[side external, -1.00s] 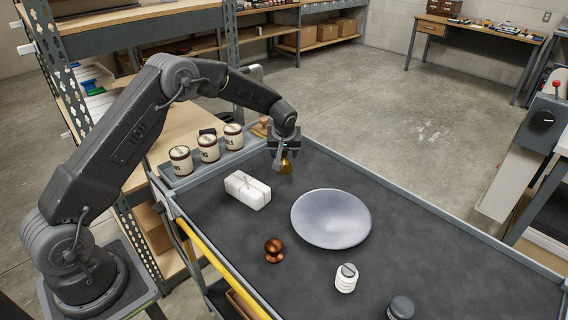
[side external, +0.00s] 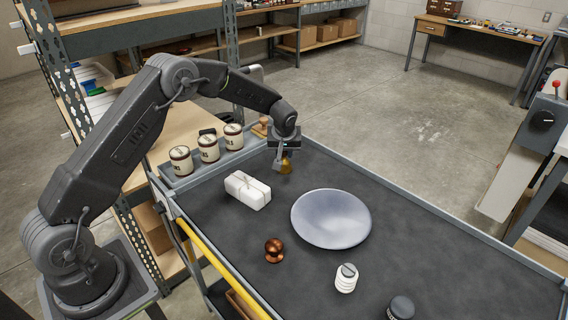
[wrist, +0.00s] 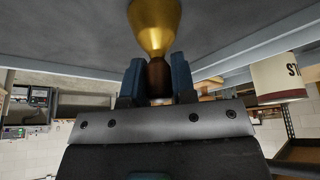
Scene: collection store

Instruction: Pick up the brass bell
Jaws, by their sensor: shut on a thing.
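The brass bell (side external: 287,167) is at the far left part of the dark cart top, under my gripper (side external: 281,158). In the wrist view the bell's golden body (wrist: 154,26) flares away from my gripper (wrist: 158,84). Its brown handle (wrist: 157,75) sits between the two blue-grey fingers, which are shut on it. In the side view a finger hides part of the bell. I cannot tell whether the bell's rim touches the cart top.
A white tied package (side external: 247,190) lies close in front of the bell. Three labelled jars (side external: 209,149) stand left. A pale round dish (side external: 331,218), a copper knob-like piece (side external: 274,250), a white ribbed piece (side external: 346,278) and a dark jar (side external: 401,307) stand nearer. The cart has a raised rim (side external: 420,217).

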